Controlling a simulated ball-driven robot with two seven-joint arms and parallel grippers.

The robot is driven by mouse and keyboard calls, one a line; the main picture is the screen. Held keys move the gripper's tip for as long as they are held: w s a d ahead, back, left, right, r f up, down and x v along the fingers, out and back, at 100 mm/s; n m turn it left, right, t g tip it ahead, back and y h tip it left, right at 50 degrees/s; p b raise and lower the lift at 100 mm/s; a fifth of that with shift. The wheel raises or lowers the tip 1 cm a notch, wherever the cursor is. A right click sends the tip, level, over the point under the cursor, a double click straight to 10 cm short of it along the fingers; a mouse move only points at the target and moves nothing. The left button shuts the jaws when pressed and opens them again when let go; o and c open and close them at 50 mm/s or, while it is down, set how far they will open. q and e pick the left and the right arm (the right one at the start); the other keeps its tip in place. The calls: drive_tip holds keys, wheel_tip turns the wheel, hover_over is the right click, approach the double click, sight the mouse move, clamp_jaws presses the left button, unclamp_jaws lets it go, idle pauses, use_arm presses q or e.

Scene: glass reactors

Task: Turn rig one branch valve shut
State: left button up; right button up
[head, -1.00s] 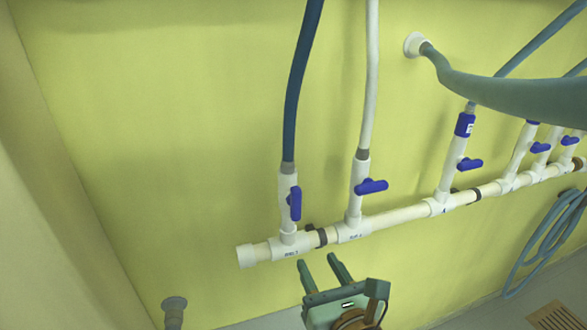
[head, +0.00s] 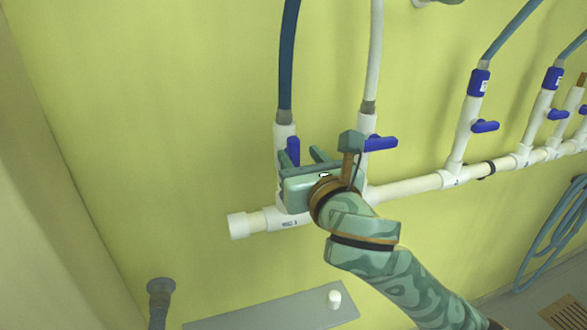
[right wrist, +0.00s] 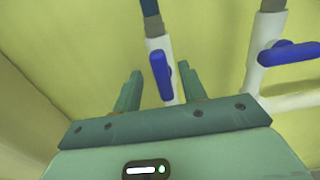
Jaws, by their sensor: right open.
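The leftmost branch valve has a blue lever (head: 293,151) on a white upright pipe, under a dark blue hose. A small label marks the manifold below it. The lever points along its pipe. My right gripper (head: 300,154) is open just in front of this branch and hides the lower pipe. In the right wrist view the blue lever (right wrist: 161,76) shows between and beyond the two open fingers (right wrist: 160,69). I cannot tell whether either finger touches it. My left gripper is not in view.
The neighbouring valve's blue lever (head: 380,143) sticks out sideways, close to the right of my gripper. The white manifold pipe (head: 410,187) runs right to several more valves. A grey shelf (head: 270,312) with a white knob lies below. The wall at left is clear.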

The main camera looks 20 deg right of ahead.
sight(295, 153)
drive_tip(key=w, duration=0.1)
drive_tip(key=w+b, duration=0.1)
drive_tip(key=w, duration=0.1)
drive_tip(key=shift+w+a+f, duration=0.1)
drive_tip(key=shift+w+f, duration=0.05)
drive_tip(key=shift+f, duration=0.05)
drive_tip(key=shift+w+r+b, duration=0.15)
drive_tip(key=shift+w+b, duration=0.25)
drive_tip(key=shift+w, duration=0.15)
clamp_jaws()
